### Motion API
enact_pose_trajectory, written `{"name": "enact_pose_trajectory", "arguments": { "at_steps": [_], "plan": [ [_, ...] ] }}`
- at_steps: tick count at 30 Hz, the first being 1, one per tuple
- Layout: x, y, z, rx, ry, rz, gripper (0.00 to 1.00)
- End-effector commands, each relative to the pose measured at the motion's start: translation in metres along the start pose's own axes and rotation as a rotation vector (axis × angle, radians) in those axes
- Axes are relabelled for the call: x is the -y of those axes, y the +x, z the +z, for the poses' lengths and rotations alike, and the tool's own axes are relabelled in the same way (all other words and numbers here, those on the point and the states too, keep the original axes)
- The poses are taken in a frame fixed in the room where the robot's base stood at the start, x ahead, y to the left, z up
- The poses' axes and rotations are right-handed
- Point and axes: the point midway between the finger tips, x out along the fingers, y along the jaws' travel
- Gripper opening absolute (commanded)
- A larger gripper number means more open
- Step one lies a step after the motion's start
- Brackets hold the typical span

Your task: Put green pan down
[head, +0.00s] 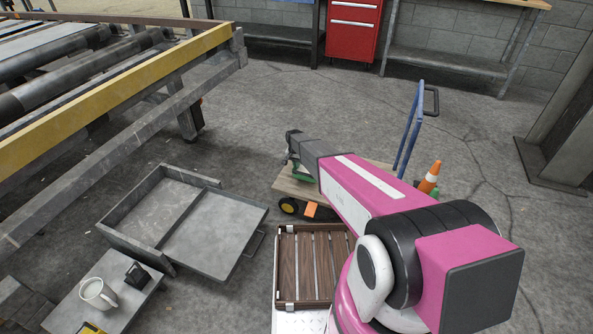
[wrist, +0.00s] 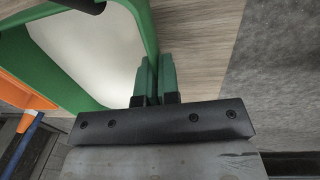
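The green pan (head: 301,174) shows partly below my gripper (head: 293,146) in the head view, over the wooden deck of a cart (head: 288,186). In the wrist view the pan's green rim (wrist: 85,80) curves around a pale opening, with the wood-grain deck (wrist: 205,35) beside it. My gripper (wrist: 156,78) has its two green fingertips close together, with the pan's edge running in between them. I cannot tell whether the pan touches the deck. My arm hides much of the cart in the head view.
The cart has a blue handle (head: 409,133). A slatted wooden crate (head: 313,264) and a grey open tray (head: 207,225) are nearer. A roller conveyor (head: 110,100) fills the upper left. The floor behind the cart is clear.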

Motion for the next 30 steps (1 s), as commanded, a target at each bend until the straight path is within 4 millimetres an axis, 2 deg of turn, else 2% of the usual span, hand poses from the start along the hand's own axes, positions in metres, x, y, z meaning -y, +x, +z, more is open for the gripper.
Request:
{"name": "enact_pose_trajectory", "arguments": {
  "at_steps": [9, 22, 24, 25, 30],
  "plan": [
    [0.004, 0.037, -0.001, 0.000, 0.000, 0.001, 0.00],
    [0.004, 0.042, 0.000, 0.000, 0.000, 0.001, 0.00],
    [0.003, 0.042, 0.000, 0.000, 0.000, 0.000, 0.26],
    [0.003, 0.042, 0.000, 0.000, 0.000, 0.000, 0.28],
    [0.003, 0.042, 0.000, 0.000, 0.000, 0.000, 0.28]
  ]
}}
